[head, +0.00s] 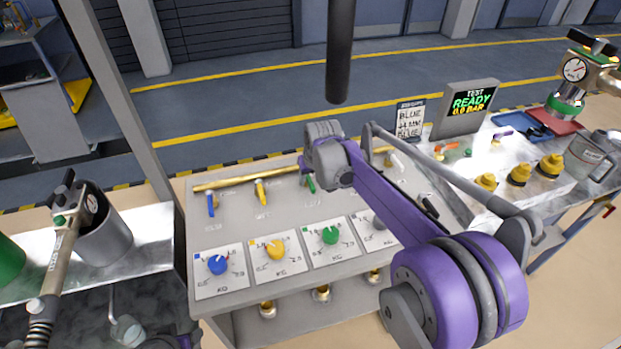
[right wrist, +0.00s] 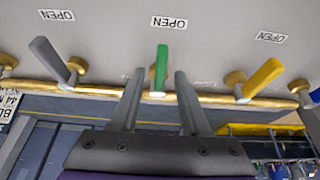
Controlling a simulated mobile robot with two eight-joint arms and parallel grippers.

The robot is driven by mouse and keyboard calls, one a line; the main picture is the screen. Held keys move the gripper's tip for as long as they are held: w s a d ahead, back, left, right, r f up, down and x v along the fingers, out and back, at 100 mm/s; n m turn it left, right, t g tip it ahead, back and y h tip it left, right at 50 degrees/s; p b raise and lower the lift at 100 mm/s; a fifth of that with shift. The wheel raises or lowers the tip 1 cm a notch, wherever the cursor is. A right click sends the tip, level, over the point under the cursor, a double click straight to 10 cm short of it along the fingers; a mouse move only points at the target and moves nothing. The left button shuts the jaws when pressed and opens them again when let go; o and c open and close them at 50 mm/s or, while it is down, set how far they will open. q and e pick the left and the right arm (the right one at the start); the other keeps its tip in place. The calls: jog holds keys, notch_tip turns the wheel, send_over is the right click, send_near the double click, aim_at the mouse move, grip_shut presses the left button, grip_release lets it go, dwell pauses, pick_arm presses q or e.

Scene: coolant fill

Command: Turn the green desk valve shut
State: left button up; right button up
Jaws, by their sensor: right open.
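The green desk valve (head: 311,184) has a small green lever on the brass pipe along the back of the grey desk panel. In the right wrist view its lever (right wrist: 161,67) stands across the pipe, pointing at an "OPEN" label (right wrist: 169,22). My right gripper (right wrist: 159,74) is open, with one finger on each side of the green lever and a visible gap to both. In the head view my right arm reaches over the panel and its wrist hides part of the pipe beside the green valve. My left gripper is not in view.
Blue (head: 211,204) and yellow (head: 261,190) levers sit left of the green one. A grey lever (right wrist: 50,58) and the yellow lever (right wrist: 264,78) flank my fingers. Blue, yellow and green dials (head: 330,235) lie nearer. A screen (head: 470,103) reads "READY 0.0 BAR".

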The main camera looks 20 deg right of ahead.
jog(key=shift+w+f, duration=0.1)
jog(key=shift+f, duration=0.1)
jog(key=shift+c, duration=0.3)
grip_shut()
dwell(1.1)
